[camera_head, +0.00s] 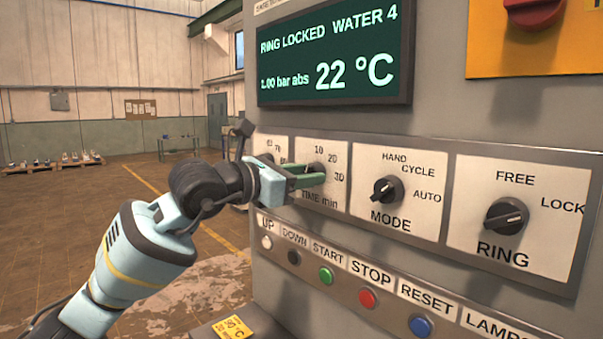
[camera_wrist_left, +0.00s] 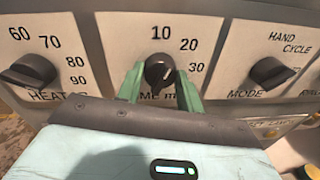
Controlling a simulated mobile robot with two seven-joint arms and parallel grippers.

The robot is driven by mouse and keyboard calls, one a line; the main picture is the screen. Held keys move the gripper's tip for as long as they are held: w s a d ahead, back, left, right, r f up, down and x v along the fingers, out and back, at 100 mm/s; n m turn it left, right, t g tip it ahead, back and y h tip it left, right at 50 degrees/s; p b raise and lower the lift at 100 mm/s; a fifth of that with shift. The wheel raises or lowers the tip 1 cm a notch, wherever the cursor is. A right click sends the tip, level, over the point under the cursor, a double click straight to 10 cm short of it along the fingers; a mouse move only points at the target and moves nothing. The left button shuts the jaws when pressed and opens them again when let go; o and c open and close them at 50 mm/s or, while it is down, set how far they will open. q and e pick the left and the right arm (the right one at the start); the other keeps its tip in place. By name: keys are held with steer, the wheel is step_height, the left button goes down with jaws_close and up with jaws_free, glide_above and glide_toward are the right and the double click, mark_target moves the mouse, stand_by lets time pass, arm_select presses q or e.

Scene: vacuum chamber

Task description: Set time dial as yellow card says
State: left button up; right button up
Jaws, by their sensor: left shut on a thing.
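The time dial (camera_head: 317,167) is a small black knob on a white plate marked 10, 20, 30 and TIME min. My left gripper (camera_head: 312,175) reaches it from the left, its green fingers shut on the knob. In the left wrist view the fingers (camera_wrist_left: 160,84) stand on either side of the time dial (camera_wrist_left: 160,68), below the 10. Its exact pointer direction is hard to read. The yellow card (camera_head: 232,327) lies low at the front edge of the picture. Its small print is only partly legible, with a °C line. My right gripper is out of view.
The heat dial (camera_wrist_left: 30,71) is left of the time dial; the mode dial (camera_head: 387,189) and ring dial (camera_head: 506,216) are right. A button row with start (camera_head: 326,275) and stop (camera_head: 367,297) runs below. The display (camera_head: 333,55) reads RING LOCKED, 22 °C.

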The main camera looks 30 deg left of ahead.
arm_select(q)
steer(key=m, duration=0.3)
steer(key=shift+m, duration=0.4)
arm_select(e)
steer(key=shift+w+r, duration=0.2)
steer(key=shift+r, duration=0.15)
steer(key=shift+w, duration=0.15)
arm_select(q)
steer(key=o, duration=1)
